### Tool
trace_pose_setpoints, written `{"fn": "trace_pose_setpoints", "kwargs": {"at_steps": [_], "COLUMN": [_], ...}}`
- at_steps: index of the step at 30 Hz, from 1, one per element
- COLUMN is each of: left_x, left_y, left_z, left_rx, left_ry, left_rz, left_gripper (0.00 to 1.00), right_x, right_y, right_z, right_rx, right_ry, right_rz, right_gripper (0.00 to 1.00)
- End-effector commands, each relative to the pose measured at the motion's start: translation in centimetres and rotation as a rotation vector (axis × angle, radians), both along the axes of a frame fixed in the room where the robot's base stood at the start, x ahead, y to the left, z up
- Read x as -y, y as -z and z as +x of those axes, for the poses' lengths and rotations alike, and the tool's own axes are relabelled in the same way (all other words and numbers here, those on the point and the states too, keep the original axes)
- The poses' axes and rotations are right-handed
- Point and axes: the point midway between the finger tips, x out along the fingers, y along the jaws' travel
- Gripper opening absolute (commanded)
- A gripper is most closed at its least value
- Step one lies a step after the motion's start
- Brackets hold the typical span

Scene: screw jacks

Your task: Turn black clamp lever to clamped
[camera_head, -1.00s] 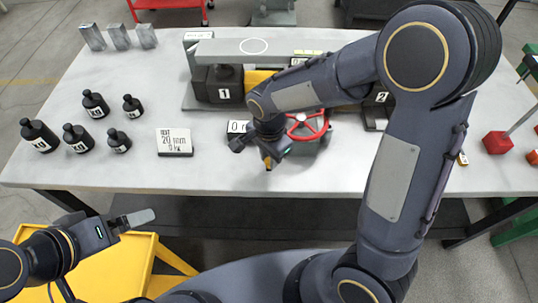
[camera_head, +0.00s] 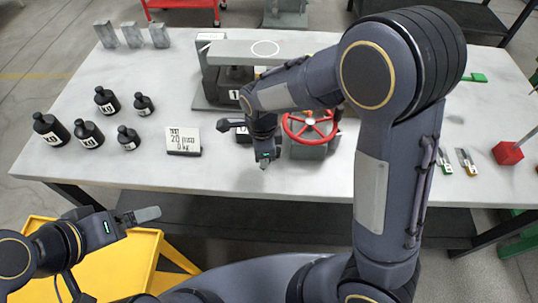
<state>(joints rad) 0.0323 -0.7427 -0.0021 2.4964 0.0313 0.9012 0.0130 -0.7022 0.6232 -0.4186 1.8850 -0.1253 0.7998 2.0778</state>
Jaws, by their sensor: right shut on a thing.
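My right gripper (camera_head: 264,161) hangs from the arm reaching over from the right, at the table's front, just left of the red handwheel (camera_head: 309,126) on its grey screw jack housing (camera_head: 308,152). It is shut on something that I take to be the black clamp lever. The lever does not show clearly; the gripper and wrist cover that spot. A dark piece juts left of the wrist, and I cannot tell whether it is lever or wrist. My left gripper (camera_head: 147,214) is over the yellow cart at the lower left, apart from the jack; its jaw gap does not show clearly.
A white sign (camera_head: 183,140) and several black weights (camera_head: 88,135) stand on the table's left. A grey beam (camera_head: 225,52) crosses behind the jack, partly behind my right arm. A red block (camera_head: 507,153) stands at the right. A yellow cart (camera_head: 140,262) is below left.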

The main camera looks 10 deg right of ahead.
Motion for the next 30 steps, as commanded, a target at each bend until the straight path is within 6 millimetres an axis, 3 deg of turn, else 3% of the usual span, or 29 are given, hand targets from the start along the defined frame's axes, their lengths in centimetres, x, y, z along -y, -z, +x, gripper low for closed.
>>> {"fn": "trace_pose_setpoints", "kwargs": {"at_steps": [14,30], "left_x": [0.0,0.0], "left_y": [-3.2,-6.6], "left_z": [0.0,0.0], "left_rx": [0.0,0.0], "left_ry": [0.0,0.0], "left_rz": [0.0,0.0], "left_gripper": [1.0,1.0], "right_x": [-1.4,-1.5], "right_y": [-0.4,-0.3], "right_z": [2.7,5.5], "right_rx": [0.002,0.003], "right_ry": [0.451,0.882], "right_rz": [-0.002,0.002], "right_gripper": [0.0,0.0]}}
